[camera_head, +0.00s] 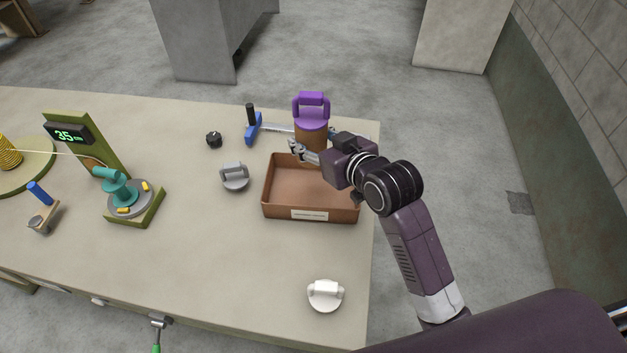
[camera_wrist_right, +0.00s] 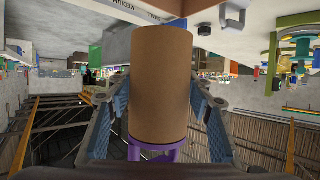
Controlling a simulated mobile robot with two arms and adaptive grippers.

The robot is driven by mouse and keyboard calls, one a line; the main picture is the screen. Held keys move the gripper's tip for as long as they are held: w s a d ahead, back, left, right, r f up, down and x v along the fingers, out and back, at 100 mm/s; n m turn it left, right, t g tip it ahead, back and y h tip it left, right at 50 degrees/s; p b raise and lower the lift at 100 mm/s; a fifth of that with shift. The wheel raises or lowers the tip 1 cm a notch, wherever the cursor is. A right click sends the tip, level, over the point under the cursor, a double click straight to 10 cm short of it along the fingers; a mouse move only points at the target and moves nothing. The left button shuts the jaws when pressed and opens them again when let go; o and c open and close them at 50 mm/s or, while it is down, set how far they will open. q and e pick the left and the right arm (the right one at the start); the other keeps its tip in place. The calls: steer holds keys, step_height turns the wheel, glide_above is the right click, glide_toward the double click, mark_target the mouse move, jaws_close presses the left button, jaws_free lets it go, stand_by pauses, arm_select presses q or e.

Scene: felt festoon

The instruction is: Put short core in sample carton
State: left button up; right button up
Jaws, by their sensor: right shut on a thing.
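The core is a brown cardboard cylinder (camera_head: 311,137) with a purple handled plug (camera_head: 311,107) at its upper end. In the right wrist view the brown core (camera_wrist_right: 161,85) fills the space between the fingers, with purple showing below it. My right gripper (camera_head: 313,151) is shut on the core at the back edge of the carton; its height above the table is unclear. The sample carton (camera_head: 283,213) is a shallow open brown tray with a pale front label, and its visible floor is empty. My left gripper is not in view.
A grey handled plug (camera_head: 234,177) is left of the carton, a white one (camera_head: 325,295) in front. A black knob (camera_head: 214,139) and blue tool (camera_head: 253,128) lie behind. A teal winding device (camera_head: 125,192) and green display stand (camera_head: 85,145) are left. Front-middle table is clear.

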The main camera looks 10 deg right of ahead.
step_height(320, 180, down, 11)
steer(key=shift+d+f, duration=0.1)
step_height(320, 180, down, 3)
steer(key=shift+d+f+p, duration=0.1)
steer(key=shift+p, duration=0.2)
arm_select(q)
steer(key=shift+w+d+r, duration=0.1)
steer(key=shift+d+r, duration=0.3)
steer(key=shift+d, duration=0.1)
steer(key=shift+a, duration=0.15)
arm_select(e)
steer(key=shift+f, duration=0.1)
steer(key=o, duration=1.2)
steer(key=shift+f, duration=0.1)
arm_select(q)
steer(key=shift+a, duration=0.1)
